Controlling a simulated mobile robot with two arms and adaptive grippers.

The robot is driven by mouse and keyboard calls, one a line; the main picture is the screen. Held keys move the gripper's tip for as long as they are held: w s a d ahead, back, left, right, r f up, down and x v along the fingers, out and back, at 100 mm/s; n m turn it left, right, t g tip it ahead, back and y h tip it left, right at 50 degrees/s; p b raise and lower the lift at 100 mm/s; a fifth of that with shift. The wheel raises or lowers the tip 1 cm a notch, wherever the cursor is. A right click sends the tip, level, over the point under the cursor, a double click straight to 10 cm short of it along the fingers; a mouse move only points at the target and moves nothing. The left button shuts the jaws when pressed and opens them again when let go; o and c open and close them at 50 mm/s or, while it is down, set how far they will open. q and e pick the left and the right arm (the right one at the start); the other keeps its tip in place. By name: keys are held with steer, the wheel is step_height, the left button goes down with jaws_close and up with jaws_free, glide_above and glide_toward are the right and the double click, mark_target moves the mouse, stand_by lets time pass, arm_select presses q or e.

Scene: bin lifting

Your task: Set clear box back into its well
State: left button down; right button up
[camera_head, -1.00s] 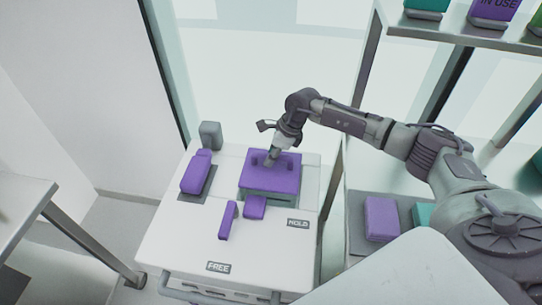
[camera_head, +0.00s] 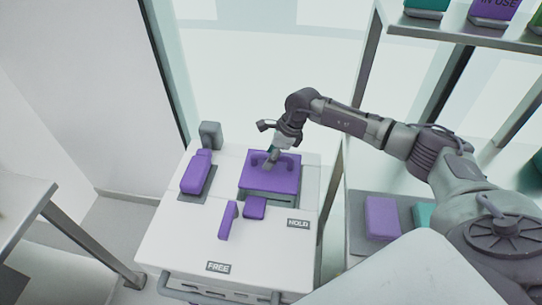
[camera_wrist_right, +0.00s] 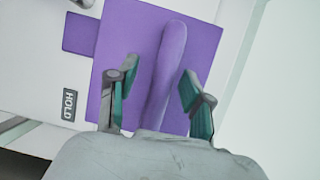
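A purple square lid (camera_head: 285,182) with a raised purple handle sits on the white cart. A grey-green band, perhaps the well or the clear box's wall, shows below the lid's front edge. I cannot make out a clear box. My right gripper (camera_head: 268,165) is over the handle. In the right wrist view, the handle (camera_wrist_right: 167,70) runs between my gripper's two green-padded fingers (camera_wrist_right: 155,97), with gaps on both sides. The right gripper is open. My left gripper is not in view.
The white cart (camera_head: 180,235) has HOLD and FREE labels. A purple block (camera_head: 196,172), a purple bar (camera_head: 228,220), a small purple block (camera_head: 255,208) and a grey block (camera_head: 210,134) are on it. A metal shelf stands at right, a table at left.

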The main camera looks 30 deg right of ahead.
steer(key=shift+f, duration=0.1)
steer(key=shift+d+r, duration=0.1)
steer(key=shift+r, duration=0.1)
steer(key=v, duration=1.1)
steer(key=shift+r, duration=0.3)
steer(key=shift+s, duration=0.1)
